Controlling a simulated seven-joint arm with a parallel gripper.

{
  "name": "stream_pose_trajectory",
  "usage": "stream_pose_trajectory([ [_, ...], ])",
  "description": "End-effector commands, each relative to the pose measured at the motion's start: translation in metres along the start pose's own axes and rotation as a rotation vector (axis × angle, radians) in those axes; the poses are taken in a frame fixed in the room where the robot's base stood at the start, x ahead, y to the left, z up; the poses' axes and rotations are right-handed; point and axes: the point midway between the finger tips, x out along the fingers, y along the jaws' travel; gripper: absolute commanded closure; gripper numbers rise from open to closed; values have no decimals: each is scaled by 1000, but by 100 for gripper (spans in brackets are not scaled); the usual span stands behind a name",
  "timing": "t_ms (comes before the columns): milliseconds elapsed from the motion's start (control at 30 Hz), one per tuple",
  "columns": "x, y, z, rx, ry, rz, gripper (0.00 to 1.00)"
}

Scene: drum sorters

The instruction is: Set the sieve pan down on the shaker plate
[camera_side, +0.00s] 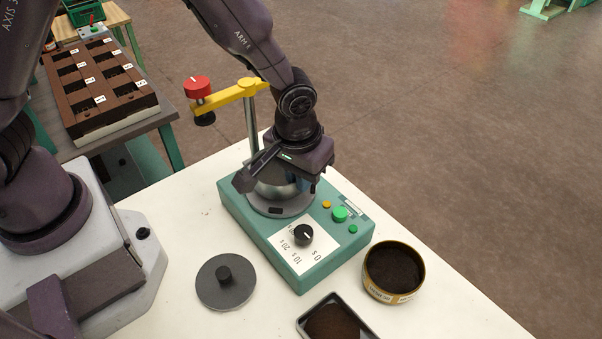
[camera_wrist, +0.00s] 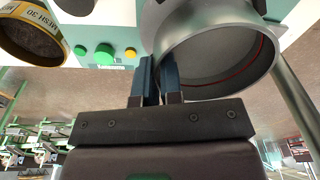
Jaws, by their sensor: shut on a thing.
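The silver sieve pan (camera_wrist: 218,58) is at my gripper, its open mouth and a thin red line inside showing in the wrist view. In the side view its rounded metal side (camera_side: 272,190) shows below my wrist, partly hidden by it. My gripper (camera_wrist: 161,78) is shut on the pan's rim, its blue fingers at the left edge of the pan in the wrist view. The grey round shaker plate (camera_side: 284,209) lies directly under the pan on the green shaker base (camera_side: 318,268). I cannot tell whether the pan touches the plate.
A post with a yellow arm (camera_side: 228,95) and red knob (camera_side: 197,87) stands behind the shaker. A brass-coloured sieve of dark material (camera_side: 394,270), a grey lid (camera_side: 225,282) and a black tray (camera_side: 335,320) sit around it. The right table edge is close by.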

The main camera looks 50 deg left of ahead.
Motion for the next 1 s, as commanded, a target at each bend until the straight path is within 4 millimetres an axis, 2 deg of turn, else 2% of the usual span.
stream_pose_trajectory([
  [633,1,0,0,0,0,0,100],
  [1000,9,0,1,0,0,0,100],
])
